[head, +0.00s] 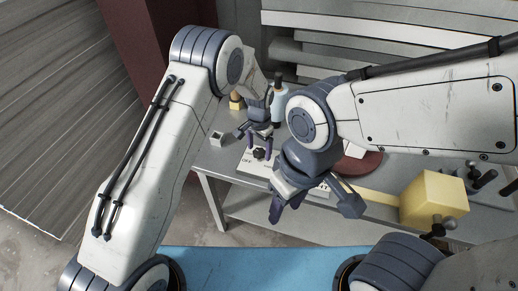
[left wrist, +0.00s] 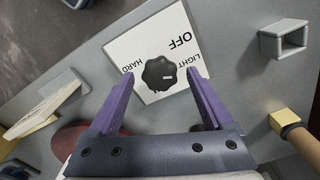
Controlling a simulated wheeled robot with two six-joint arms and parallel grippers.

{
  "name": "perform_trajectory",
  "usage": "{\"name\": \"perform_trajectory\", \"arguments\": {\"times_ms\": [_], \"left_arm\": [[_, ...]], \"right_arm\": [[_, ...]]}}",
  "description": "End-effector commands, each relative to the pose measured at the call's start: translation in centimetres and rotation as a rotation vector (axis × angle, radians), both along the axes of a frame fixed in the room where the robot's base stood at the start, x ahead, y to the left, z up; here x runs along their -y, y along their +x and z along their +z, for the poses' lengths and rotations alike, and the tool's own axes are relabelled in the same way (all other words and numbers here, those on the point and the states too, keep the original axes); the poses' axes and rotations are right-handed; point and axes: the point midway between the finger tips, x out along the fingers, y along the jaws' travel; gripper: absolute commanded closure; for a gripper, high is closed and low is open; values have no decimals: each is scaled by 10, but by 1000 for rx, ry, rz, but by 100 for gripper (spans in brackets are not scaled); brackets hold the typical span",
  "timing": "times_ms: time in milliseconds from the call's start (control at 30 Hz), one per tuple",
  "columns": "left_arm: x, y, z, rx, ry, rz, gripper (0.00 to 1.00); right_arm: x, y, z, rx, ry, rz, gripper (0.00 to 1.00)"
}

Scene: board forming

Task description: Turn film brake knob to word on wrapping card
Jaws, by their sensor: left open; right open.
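The black lobed film brake knob (head: 259,154) sits on a white plate (head: 246,165). In the left wrist view the knob (left wrist: 159,73) is centred on the plate (left wrist: 136,45), whose printed words are OFF, LIGHT and HARD. A small pale mark shows on the knob; where it points I cannot tell. My left gripper (head: 258,133) is open above the knob; its purple fingers (left wrist: 159,76) appear either side of it, apart from it. My right gripper (head: 311,203) is open and empty, in front of the plate. A tilted pale panel (left wrist: 42,108) may be the wrapping card; no word is readable.
A square grey tube (head: 217,139) stands left of the plate on the grey table (head: 218,168). A blue bottle (head: 280,103) is behind. A maroon disc (head: 370,163) and a yellow block (head: 433,200) lie to the right. My right arm hides part of the table.

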Motion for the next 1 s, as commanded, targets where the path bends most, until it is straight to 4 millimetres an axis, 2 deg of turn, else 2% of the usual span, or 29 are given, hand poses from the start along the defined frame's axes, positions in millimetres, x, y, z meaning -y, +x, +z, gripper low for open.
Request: {"name": "perform_trajectory", "arguments": {"times_ms": [133, 400, 500, 700, 1000], "left_arm": [[0, 1, 19, 4, -1, 0, 16], [0, 1, 73, 5, -2, 0, 16], [0, 1, 88, 5, -2, 0, 16], [0, 0, 101, 2, -1, 0, 16], [0, 0, 102, 0, 0, 0, 16]], "right_arm": [[0, 0, -8, 0, 0, 0, 50], [0, 0, -20, 0, 0, 1, 50], [0, 0, -22, 0, 0, 1, 50], [0, 0, -24, 0, 0, 1, 50], [0, 0, -23, 0, 0, 1, 50]]}}
